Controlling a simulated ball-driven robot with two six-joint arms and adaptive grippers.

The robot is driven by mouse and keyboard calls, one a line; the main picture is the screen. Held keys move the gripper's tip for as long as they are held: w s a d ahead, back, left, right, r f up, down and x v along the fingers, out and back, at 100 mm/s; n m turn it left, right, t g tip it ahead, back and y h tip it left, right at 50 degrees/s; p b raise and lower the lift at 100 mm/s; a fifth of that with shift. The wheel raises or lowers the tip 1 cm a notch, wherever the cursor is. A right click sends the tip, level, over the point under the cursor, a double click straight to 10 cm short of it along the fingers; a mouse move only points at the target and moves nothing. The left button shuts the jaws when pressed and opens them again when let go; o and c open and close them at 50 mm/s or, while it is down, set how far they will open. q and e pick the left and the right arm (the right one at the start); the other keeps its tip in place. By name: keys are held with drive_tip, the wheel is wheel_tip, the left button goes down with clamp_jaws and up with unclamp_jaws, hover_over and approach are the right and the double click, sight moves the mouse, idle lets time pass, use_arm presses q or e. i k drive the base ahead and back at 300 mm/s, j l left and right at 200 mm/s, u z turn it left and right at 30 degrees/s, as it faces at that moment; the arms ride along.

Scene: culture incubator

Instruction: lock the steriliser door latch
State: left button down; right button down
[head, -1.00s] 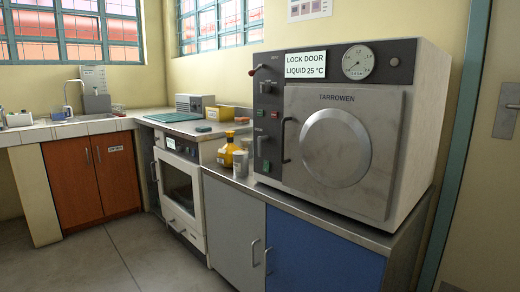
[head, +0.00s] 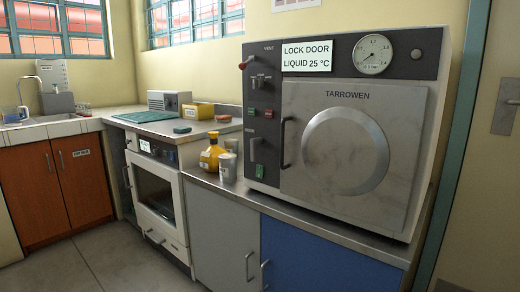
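The steriliser (head: 432,130) is a large grey and white box on the metal counter at the right. Its door (head: 305,110), marked TARROWEN, has a round raised disc and looks closed. A dark vertical handle (head: 284,142) is on the door's left edge. On the dark panel left of the door is a grey lever (head: 254,149), which may be the latch; its lock state cannot be told. A red-knobbed vent lever (head: 245,63) is above. A sign (head: 306,56) reads "LOCK DOOR LIQUID 25 °C". Neither of my grippers is in view.
A yellow bottle (head: 212,153) and a pale cup (head: 227,168) stand left of the steriliser. A white oven (head: 160,196) and a sink (head: 40,127) are further left. Grey floor (head: 100,260) is clear at the lower left.

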sight(252, 142)
drive_tip(key=i+j, duration=0.2)
drive_tip(key=j, duration=0.15)
drive_tip(key=i+j+z, duration=0.1)
drive_tip(key=j, duration=0.25)
drive_tip(key=i+j, duration=0.3)
drive_tip(key=i+j+z, duration=0.1)
drive_tip(key=j, duration=0.3)
drive_tip(key=i+j, duration=0.3)
drive_tip(key=i+j+z, duration=0.1)
drive_tip(key=j, duration=0.4)
drive_tip(key=i+j, duration=0.2)
drive_tip(key=j, duration=0.15)
drive_tip(key=i+z, duration=0.05)
